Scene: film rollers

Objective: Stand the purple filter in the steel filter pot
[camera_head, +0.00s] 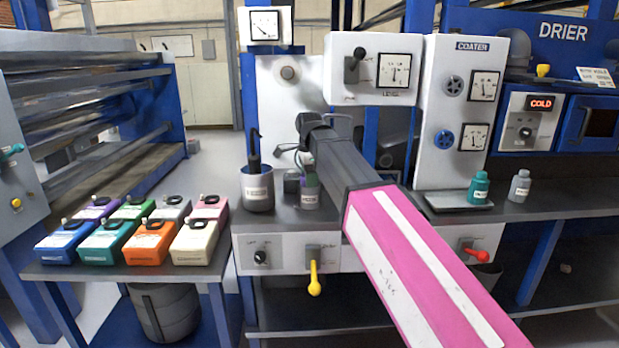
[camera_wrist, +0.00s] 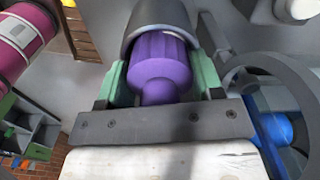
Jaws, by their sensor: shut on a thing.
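The purple filter (camera_wrist: 160,65) is a ribbed purple cylinder with a narrower neck, held between the green finger pads of my gripper (camera_wrist: 160,85) in the wrist view. Its far end is at the mouth of a grey steel pot (camera_wrist: 158,14) and appears to reach inside the rim; how deep is hidden. In the head view the small labelled steel filter pot (camera_head: 310,201) stands on the bench, with a bit of the purple filter (camera_head: 311,181) showing above it. My gripper (camera_head: 307,174) is right over this pot, partly hidden by my arm.
A larger grey pot (camera_head: 257,194) with a dark-handled tool stands left of the filter pot. Several coloured boxes (camera_head: 150,240) fill the left table. A teal bottle (camera_head: 479,187) and a grey bottle (camera_head: 520,186) stand at right. The coater panel (camera_head: 440,150) rises behind.

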